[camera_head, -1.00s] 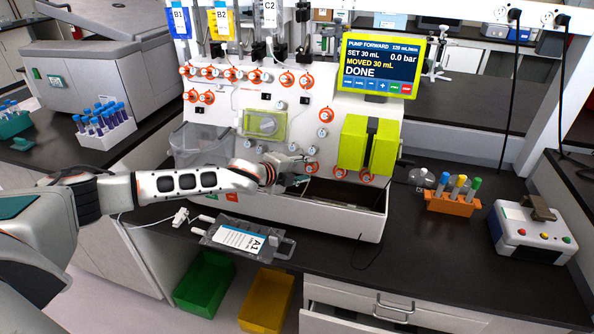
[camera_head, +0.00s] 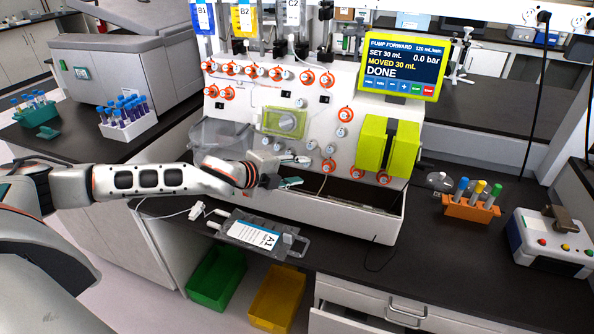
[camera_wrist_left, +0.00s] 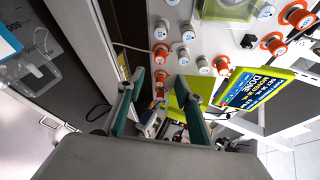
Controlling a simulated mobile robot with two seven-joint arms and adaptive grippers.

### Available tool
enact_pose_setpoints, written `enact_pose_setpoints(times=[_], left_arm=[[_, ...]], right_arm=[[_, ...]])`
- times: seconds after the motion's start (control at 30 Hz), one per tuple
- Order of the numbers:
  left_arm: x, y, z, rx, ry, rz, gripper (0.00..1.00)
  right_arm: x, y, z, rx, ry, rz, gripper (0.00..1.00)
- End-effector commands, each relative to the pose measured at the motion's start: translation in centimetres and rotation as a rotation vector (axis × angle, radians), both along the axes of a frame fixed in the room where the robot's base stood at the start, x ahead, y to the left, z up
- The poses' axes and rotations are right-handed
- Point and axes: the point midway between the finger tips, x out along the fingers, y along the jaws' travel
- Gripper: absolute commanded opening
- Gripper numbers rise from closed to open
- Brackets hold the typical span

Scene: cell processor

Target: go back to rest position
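My left gripper (camera_head: 299,172) is in front of the lower front panel of the white cell processor (camera_head: 225,110), just above its front tray. In the left wrist view the two teal-padded fingers of this gripper (camera_wrist_left: 160,78) stand apart with nothing held between them. The processor's orange-ringed knobs (camera_wrist_left: 161,53) and the yellow-framed screen (camera_wrist_left: 255,88) show beyond them. In the head view the screen (camera_head: 404,66) reads DONE, MOVED 30 mL. My right gripper is not in view.
A bag labelled A1 (camera_head: 258,235) lies at the counter edge below my left gripper. Green (camera_head: 215,279) and yellow (camera_head: 277,299) bins stand below. An orange tube rack (camera_head: 470,210) and a small white device (camera_head: 548,243) stand at right. A white tube rack (camera_head: 128,124) is at left.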

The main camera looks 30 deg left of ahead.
Motion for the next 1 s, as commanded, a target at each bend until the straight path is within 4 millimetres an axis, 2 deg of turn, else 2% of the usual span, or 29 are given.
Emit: enact_pose_setpoints(times=[0.33, 0.43, 0.57, 0.7, 0.8, 0.9, 1.0], left_arm=[[0.0, -0.1, -0.1, -0.001, 0.0, 0.0, 0.35], [-0.3, -1.2, -0.8, -0.024, 0.011, -0.01, 0.35], [-1.6, -5.1, -3.2, -0.118, 0.048, -0.034, 0.35], [-4.0, -10.4, -6.5, -0.283, 0.109, -0.044, 0.35], [-5.8, -13.4, -8.5, -0.406, 0.155, -0.026, 0.35], [-7.7, -15.5, -10.5, -0.53, 0.202, 0.013, 0.35], [-9.7, -16.8, -12.5, -0.652, 0.249, 0.071, 0.35]], right_arm=[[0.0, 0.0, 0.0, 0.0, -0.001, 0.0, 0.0], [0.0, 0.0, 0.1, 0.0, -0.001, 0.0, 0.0], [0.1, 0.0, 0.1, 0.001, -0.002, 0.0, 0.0], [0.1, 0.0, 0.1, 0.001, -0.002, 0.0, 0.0], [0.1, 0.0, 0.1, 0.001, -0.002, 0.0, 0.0], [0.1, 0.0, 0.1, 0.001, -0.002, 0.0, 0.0], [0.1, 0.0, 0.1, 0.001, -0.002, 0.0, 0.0]])
